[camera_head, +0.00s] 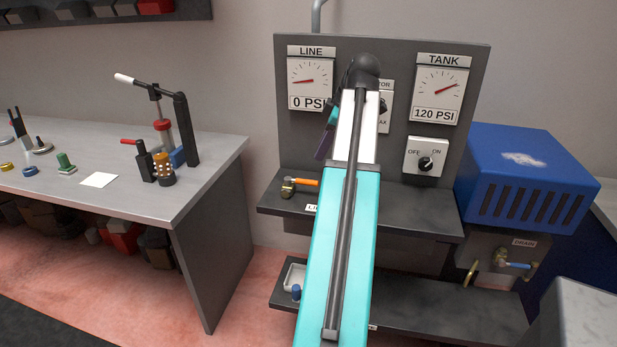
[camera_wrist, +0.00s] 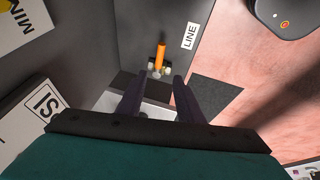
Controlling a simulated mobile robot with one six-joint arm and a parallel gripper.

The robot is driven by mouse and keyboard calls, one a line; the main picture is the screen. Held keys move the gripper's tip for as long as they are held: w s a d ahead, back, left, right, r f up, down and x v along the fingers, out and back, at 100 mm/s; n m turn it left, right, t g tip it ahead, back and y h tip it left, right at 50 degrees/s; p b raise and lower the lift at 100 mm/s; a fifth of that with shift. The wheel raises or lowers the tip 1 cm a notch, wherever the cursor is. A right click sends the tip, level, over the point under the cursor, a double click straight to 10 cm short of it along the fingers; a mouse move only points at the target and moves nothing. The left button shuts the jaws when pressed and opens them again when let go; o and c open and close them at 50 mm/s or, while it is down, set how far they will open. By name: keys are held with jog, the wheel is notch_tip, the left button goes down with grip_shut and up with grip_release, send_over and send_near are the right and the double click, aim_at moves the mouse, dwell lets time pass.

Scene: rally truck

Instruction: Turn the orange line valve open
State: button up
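The line valve has an orange lever (camera_head: 304,182) and a brass body (camera_head: 288,188), on the dark shelf at the panel's left. Its lever points right, along the shelf, in the head view. In the wrist view the orange lever (camera_wrist: 160,54) stands ahead of the fingers, with the brass body near its lower end. My gripper (camera_wrist: 158,80) is open and empty, its two dark fingers apart. In the head view its purple finger (camera_head: 324,146) shows above and right of the valve, apart from it. My arm hides part of the panel and shelf.
The LINE gauge (camera_head: 311,78) reads 0 PSI and the TANK gauge (camera_head: 440,89) reads 120 PSI. An off/on knob (camera_head: 426,163) sits below the latter. A blue box (camera_head: 525,178) and a blue-handled drain valve (camera_head: 514,265) stand right. A workbench (camera_head: 210,165) stands left.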

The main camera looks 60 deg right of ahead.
aim_at(308, 181)
jog(key=shift+f, duration=0.1)
jog(key=shift+p+x, duration=1.2)
jog(key=shift+x, duration=5.5)
jog(key=shift+s, duration=0.1)
grip_shut()
jog(key=shift+a+f, duration=0.1)
jog(key=shift+d, duration=0.2)
